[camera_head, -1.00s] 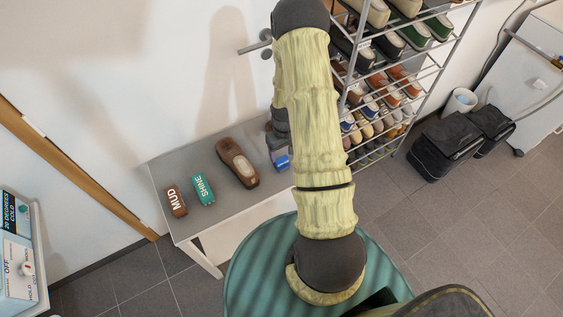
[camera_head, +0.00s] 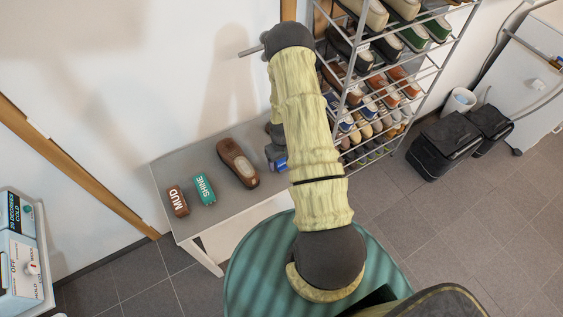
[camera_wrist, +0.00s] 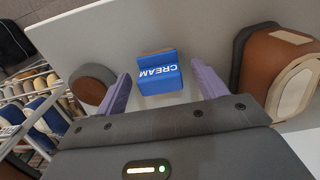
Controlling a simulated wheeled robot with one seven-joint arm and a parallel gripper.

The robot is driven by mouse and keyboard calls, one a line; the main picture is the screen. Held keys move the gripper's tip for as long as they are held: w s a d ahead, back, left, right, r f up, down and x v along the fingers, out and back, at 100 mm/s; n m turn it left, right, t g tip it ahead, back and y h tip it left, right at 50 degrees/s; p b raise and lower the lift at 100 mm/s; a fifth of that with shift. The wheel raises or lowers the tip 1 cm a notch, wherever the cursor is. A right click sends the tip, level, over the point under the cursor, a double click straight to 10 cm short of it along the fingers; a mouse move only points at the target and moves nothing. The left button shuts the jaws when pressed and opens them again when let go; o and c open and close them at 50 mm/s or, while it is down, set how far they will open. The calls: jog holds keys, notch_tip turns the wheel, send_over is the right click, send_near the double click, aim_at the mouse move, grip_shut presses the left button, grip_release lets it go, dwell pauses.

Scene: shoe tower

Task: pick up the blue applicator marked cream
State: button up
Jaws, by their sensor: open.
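The blue applicator marked CREAM (camera_wrist: 158,76) lies on the grey bench in the wrist view, with a brown edge along its far side. My gripper (camera_wrist: 158,88) is open, its two purple fingers to the left and right of the applicator. In the head view only a small blue part of the applicator (camera_head: 281,164) shows beside my arm, and my gripper (camera_head: 276,155) is mostly hidden there.
On the bench (camera_head: 222,217) stand a brown shoe (camera_head: 238,163), a green SHINE applicator (camera_head: 204,189) and a brown MUD applicator (camera_head: 177,201). The brown shoe is right of my gripper in the wrist view (camera_wrist: 280,70). A shoe rack (camera_head: 425,85) stands beside the bench.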

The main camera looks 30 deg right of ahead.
aim_at(282, 160)
jog(key=shift+f, duration=0.95)
jog(key=shift+c, duration=0.4)
jog(key=c, duration=1)
jog(key=shift+r, duration=0.15)
jog(key=shift+c, duration=0.3)
notch_tip(282, 160, up, 10)
jog(key=shift+f+b, duration=0.1)
jog(key=shift+b, duration=0.85)
jog(key=o, duration=0.5)
jog(key=c, duration=0.3)
